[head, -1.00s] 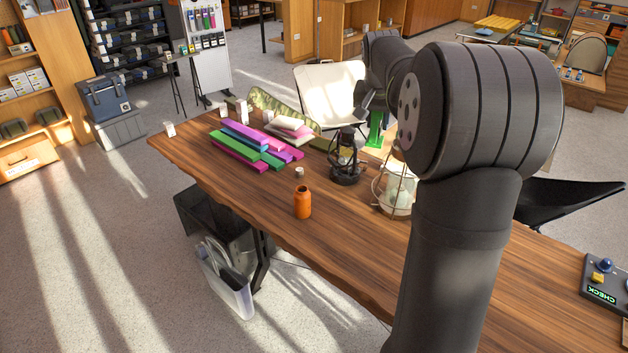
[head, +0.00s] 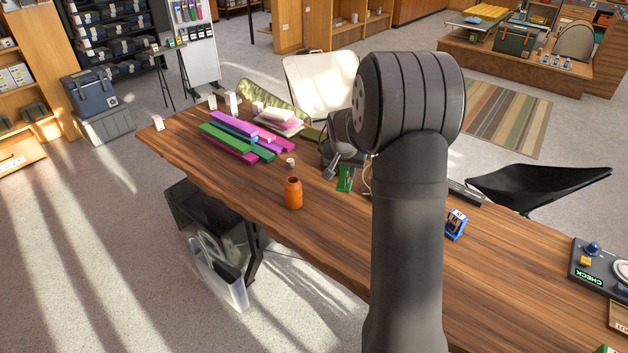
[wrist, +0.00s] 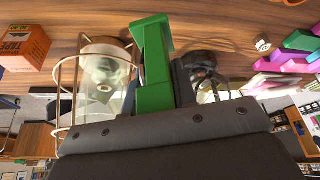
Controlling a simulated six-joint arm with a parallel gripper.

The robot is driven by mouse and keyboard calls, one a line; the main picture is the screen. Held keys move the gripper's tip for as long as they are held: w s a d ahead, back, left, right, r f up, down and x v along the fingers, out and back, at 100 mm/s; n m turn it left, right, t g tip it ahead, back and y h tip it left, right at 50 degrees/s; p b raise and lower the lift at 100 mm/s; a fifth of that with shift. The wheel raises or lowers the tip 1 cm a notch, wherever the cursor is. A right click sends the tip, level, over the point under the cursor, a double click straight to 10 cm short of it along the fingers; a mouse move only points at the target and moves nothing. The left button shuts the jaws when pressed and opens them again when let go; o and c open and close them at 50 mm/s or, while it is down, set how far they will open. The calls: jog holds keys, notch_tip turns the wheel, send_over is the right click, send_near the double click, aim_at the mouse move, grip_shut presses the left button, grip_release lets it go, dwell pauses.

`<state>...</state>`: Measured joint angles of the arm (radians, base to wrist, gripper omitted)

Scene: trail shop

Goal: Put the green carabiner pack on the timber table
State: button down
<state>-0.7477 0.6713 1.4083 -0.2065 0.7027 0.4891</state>
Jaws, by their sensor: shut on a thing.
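The green carabiner pack (head: 345,180) is held upright by my gripper (head: 338,160) over the timber table (head: 340,235). In the wrist view the pack (wrist: 153,60) stands out from between the dark jaws of my gripper (wrist: 160,100), which are shut on it. The wood of the table (wrist: 200,15) fills the top of that view. I cannot tell whether the pack touches the tabletop. My arm hides part of the table in the head view.
In the wrist view a wire-caged lantern (wrist: 100,75) is close left of the pack, and a dark lantern (wrist: 203,65) is close right. An orange bottle (head: 293,193) stands in front; colored bars (head: 230,143) lie at left. A blue item (head: 455,224) stands right, with bare wood around it.

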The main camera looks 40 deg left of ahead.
jog(key=shift+s+a+f, duration=0.35)
jog(key=shift+a+f, duration=1)
jog(key=shift+f, duration=0.15)
jog(key=shift+s+a+f, duration=0.35)
jog(key=shift+a+f, duration=1)
jog(key=shift+f, duration=0.1)
jog(key=shift+s+a+f, duration=0.35)
jog(key=shift+a+f, duration=1)
jog(key=shift+f, duration=0.15)
jog(key=shift+f, duration=0.15)
jog(key=c, duration=1.2)
grip_release()
jog(key=shift+o, duration=0.2)
jog(key=v, duration=1.2)
